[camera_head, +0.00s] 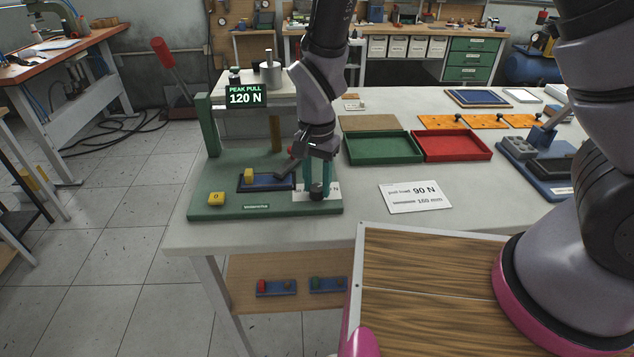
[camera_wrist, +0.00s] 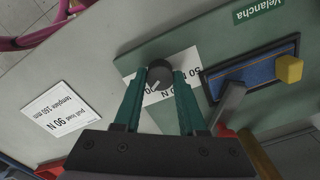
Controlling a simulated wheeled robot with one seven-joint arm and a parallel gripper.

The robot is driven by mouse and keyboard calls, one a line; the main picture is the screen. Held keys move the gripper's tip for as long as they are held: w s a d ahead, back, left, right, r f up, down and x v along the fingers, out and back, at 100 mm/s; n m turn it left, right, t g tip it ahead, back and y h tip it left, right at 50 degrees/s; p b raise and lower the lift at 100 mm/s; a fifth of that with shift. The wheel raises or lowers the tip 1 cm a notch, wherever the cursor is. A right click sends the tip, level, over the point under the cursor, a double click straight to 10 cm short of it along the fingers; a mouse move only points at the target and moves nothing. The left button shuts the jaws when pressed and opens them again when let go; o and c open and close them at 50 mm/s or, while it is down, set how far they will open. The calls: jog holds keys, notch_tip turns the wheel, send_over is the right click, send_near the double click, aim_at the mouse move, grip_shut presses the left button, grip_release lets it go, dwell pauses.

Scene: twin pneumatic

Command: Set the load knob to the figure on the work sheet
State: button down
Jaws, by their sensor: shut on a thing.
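The load knob (camera_head: 318,190) is a dark round knob at the front right of the green pull tester (camera_head: 205,210). It also shows in the wrist view (camera_wrist: 159,75), with a pale pointer mark towards its lower left. Its white scale plate (camera_head: 334,188) carries newton figures, partly hidden by the knob and fingers; I cannot tell which figure the pointer meets. My gripper (camera_head: 318,184), with green fingers, is shut on the knob, one finger on each side. The work sheet (camera_head: 415,197) lies flat to the right and reads pull load 90 N, template 160 mm.
A display (camera_head: 246,96) on the tester reads PEAK PULL 120 N. Green (camera_head: 383,160) and red (camera_head: 452,158) trays lie behind the sheet. The bench around the sheet is clear.

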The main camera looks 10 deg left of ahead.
aim_at(317, 187)
jog(key=shift+c, duration=2.4)
grip_release()
jog(key=shift+r, duration=0.1)
notch_tip(317, 187, up, 11)
jog(key=shift+f, duration=0.2)
